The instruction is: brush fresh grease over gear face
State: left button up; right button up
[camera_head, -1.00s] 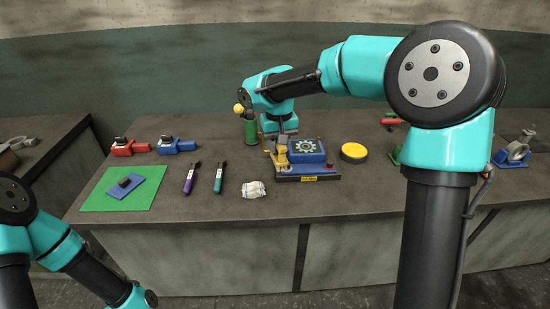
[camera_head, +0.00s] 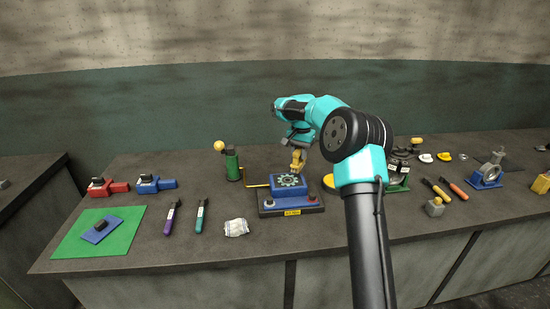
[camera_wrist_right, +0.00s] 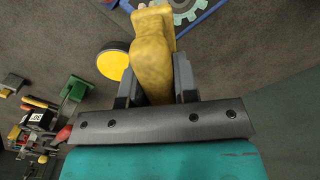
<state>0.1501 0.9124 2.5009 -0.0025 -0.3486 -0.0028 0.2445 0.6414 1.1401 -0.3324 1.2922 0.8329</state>
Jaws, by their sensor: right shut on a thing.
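My right gripper (camera_head: 297,143) is shut on a yellow brush-like tool (camera_head: 298,160), which hangs down near the back right of the gear. In the right wrist view the tool (camera_wrist_right: 152,60) sits between both fingers (camera_wrist_right: 155,88). The pale toothed gear (camera_head: 290,180) lies on a blue block (camera_head: 291,192) on a dark base with a yellow label. Part of the gear (camera_wrist_right: 186,8) also shows at the top of the wrist view. Whether the tool touches the gear cannot be told. My left gripper is not in view.
A green container (camera_head: 232,166) stands left of the block, and a yellow round tin (camera_head: 329,182) is right of it, partly behind my arm. A crumpled white cloth (camera_head: 236,228), purple (camera_head: 171,217) and teal (camera_head: 200,216) tools lie in front left. Several castings and tools crowd the right side.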

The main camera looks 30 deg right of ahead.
jog(key=s+d+f+m, duration=0.1)
jog(key=s+d+m, duration=0.1)
jog(key=d, duration=0.6)
jog(key=s+d+f+m, duration=0.2)
jog(key=d+m, duration=0.1)
jog(key=d, duration=0.6)
jog(key=shift+s+d+f, duration=0.2)
jog(key=shift+s+d, duration=0.1)
jog(key=shift+f, duration=0.1)
jog(key=shift+f, duration=2.9)
jog(key=shift+f, duration=0.65)
jog(key=shift+r, duration=0.1)
notch_tip(320, 180, up, 7)
dwell(0.4)
jog(key=shift+a, duration=0.15)
